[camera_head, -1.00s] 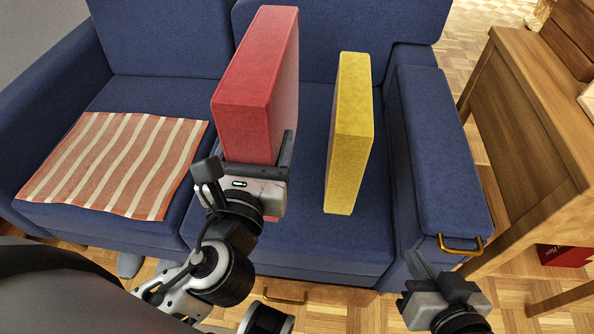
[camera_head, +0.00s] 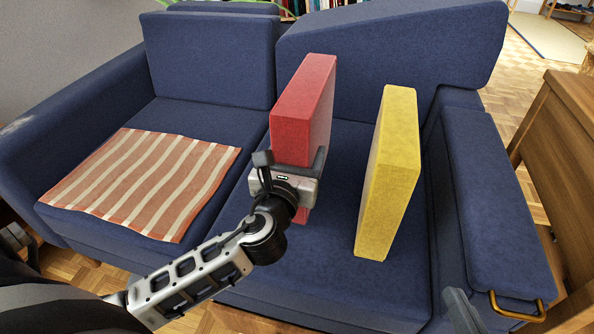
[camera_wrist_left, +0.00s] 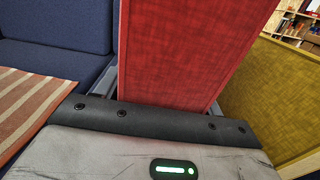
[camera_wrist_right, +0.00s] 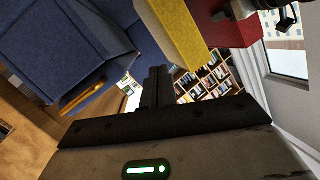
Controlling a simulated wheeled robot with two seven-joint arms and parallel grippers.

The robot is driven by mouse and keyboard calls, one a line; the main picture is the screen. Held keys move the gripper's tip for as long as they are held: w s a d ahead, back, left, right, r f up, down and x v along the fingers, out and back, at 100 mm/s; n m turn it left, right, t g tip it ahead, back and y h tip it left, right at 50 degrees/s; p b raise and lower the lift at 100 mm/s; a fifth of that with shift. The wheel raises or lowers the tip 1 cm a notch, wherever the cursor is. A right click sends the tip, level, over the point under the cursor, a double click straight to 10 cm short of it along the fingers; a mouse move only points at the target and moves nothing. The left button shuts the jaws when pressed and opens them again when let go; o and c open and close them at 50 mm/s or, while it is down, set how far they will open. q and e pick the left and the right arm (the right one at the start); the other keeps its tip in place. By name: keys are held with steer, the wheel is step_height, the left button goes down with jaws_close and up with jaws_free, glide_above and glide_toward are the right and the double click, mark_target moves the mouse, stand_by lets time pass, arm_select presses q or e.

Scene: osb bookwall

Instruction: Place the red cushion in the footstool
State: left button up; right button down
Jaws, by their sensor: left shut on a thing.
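The red cushion (camera_head: 300,112) is a thick upright slab above the sofa's right seat. My left gripper (camera_head: 292,170) is shut on its lower part; the cushion also fills the middle of the left wrist view (camera_wrist_left: 190,45). I cannot tell whether its bottom touches the seat. My right gripper (camera_head: 462,312) shows only in part at the lower edge of the head view. In the right wrist view its fingers (camera_wrist_right: 155,88) are together and empty. I cannot make out a footstool in these frames.
A yellow cushion (camera_head: 390,170) stands upright just right of the red one. The blue sofa (camera_head: 210,60) has a striped cloth (camera_head: 140,185) on its left seat. A brass handle (camera_head: 517,308) is on the right armrest's front. A wooden piece of furniture (camera_head: 565,150) stands at right.

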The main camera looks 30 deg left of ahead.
arm_select(q)
steer(key=f+b, duration=0.2)
steer(key=f, duration=0.1)
steer(key=shift+w+a+f+b, duration=0.2)
steer(key=shift+w+f+b, duration=0.1)
steer(key=shift+f+b, duration=0.1)
arm_select(e)
steer(key=shift+a+r+m+t+y, duration=0.3)
steer(key=shift+a+r+m+y, duration=0.05)
steer(key=shift+r+m+y, duration=0.2)
arm_select(q)
steer(key=shift+f, duration=0.1)
steer(key=o, duration=1.2)
